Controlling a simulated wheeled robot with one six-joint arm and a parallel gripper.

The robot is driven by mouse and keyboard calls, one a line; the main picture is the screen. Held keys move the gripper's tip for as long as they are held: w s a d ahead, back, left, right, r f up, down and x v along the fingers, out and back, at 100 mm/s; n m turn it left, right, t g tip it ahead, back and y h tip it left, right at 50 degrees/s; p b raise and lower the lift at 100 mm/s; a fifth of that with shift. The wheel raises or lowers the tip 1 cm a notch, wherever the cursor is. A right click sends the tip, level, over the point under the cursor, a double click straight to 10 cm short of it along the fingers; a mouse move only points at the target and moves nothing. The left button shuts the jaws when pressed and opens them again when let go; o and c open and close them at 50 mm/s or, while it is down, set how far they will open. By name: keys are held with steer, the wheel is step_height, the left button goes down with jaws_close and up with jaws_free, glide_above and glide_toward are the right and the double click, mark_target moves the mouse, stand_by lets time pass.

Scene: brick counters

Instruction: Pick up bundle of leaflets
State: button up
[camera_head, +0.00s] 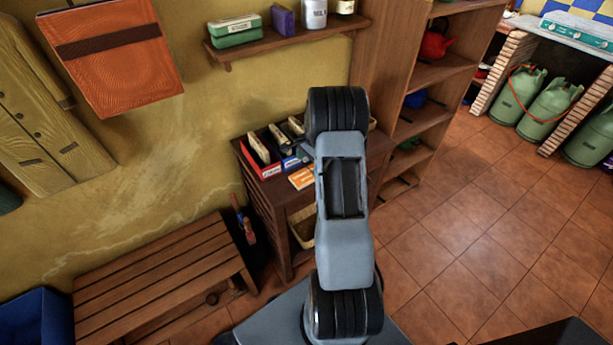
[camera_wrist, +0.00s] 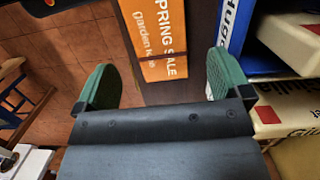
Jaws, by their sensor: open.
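The bundle of leaflets (camera_wrist: 160,42) is orange with white lettering, "Spring Sale", and has a thin band near its lower end. In the wrist view it lies on a dark wooden surface, at the top middle. My gripper (camera_wrist: 160,85) is open, its two green finger pads apart, with the near end of the bundle between and just beyond them; the pads do not visibly touch it. In the head view the orange bundle (camera_head: 302,178) lies at the front edge of the wooden cabinet top, left of my arm. My gripper is hidden behind my arm there.
Red and blue boxes with upright packets (camera_head: 262,155) stand behind the bundle on the cabinet (camera_head: 278,207). In the wrist view a blue box (camera_wrist: 236,30) and cream packets (camera_wrist: 290,40) are close to the right finger. A slatted bench (camera_head: 160,280) is at left; tiled floor is clear at right.

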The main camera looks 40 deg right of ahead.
mark_target(307, 174)
steer(key=shift+a+f+p, duration=0.2)
steer(key=shift+f, duration=0.6)
steer(key=shift+a+f+p, duration=0.15)
steer(key=shift+f+p, duration=0.05)
steer(key=shift+f, duration=0.65)
steer(key=shift+a+f+p, duration=0.2)
steer(key=shift+f, duration=0.6)
steer(key=shift+c, duration=0.4)
steer(key=c, duration=0.9)
